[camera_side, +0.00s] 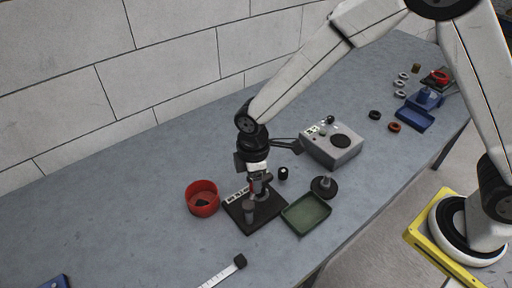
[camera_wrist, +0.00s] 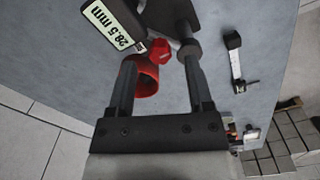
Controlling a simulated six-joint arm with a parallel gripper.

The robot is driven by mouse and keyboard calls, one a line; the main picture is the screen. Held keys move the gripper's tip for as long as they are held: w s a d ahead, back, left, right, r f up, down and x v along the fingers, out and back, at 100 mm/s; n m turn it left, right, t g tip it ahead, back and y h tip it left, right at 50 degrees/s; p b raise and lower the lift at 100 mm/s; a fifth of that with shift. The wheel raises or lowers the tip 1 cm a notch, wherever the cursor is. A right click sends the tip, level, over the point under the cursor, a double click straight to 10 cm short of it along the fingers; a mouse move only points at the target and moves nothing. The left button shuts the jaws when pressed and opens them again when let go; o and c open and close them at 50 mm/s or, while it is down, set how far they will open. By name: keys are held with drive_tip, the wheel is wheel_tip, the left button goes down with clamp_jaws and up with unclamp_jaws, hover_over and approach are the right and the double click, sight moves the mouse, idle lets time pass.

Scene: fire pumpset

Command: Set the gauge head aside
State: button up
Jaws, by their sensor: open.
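My gripper (camera_side: 258,181) points down over a dark base plate (camera_side: 262,217) with a short post in the side view. In the wrist view its two fingers (camera_wrist: 161,64) are apart. A small red part (camera_wrist: 159,49) shows between the fingertips, with no clear contact. A dark body with a lit display reading 28.5 mm (camera_wrist: 112,24) lies beyond the left finger. A dark arm with a cylinder (camera_wrist: 187,48) is beyond the right finger. I cannot tell for sure which of these is the gauge head. My gripper hides much of the post.
A red bowl (camera_side: 203,198) stands left of the plate, a green tray (camera_side: 307,214) right. A dark round part (camera_side: 324,187), a black knob (camera_side: 283,173) and a grey box (camera_side: 335,147) are close by.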

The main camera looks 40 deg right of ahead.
drive_tip(key=shift+f, duration=1.05)
clamp_jaws()
idle(0.8)
